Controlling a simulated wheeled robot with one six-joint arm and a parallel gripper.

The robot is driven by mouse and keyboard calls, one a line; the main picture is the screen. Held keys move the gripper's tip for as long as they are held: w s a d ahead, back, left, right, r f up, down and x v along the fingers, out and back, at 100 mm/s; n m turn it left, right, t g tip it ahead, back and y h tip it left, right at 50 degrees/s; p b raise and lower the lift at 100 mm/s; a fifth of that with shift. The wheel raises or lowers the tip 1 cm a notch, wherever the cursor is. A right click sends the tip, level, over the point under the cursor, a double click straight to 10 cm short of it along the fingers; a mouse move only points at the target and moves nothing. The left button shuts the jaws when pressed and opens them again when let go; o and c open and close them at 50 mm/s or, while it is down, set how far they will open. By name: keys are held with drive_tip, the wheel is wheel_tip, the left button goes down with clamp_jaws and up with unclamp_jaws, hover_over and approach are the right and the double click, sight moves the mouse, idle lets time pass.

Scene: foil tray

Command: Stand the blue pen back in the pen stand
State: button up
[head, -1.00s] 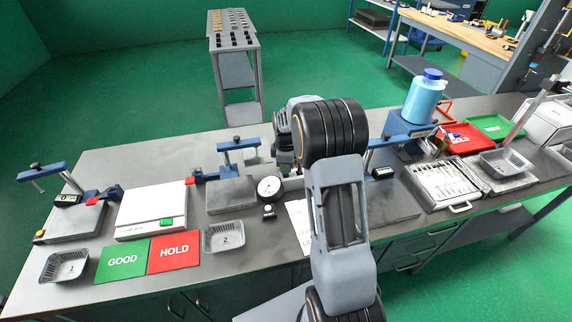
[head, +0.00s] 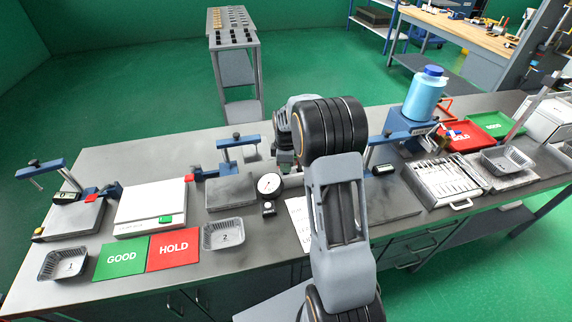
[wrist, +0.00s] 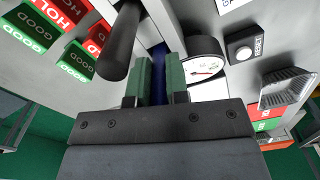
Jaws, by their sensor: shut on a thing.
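In the head view my own arm hides the fingers and the pen, near the middle of the bench. I cannot make out the pen stand for certain in either view. A dark cylinder (wrist: 121,42) stands close to the left finger in the wrist view; I cannot tell what it belongs to.
A dial gauge (head: 269,184) stands near my gripper; its white face (wrist: 203,65) shows close to the right finger. A reset button box (wrist: 244,47) is beside it. Foil tray 2 (head: 223,235), the red HOLD mat (head: 173,249) and a blue clamp stand (head: 226,158) are left of my arm.

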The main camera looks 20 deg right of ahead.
drive_tip(key=shift+f, duration=0.1)
idle(0.3)
drive_tip(key=o, duration=0.8)
drive_tip(key=shift+r+p, duration=1.9)
drive_tip(key=shift+r, duration=1.1)
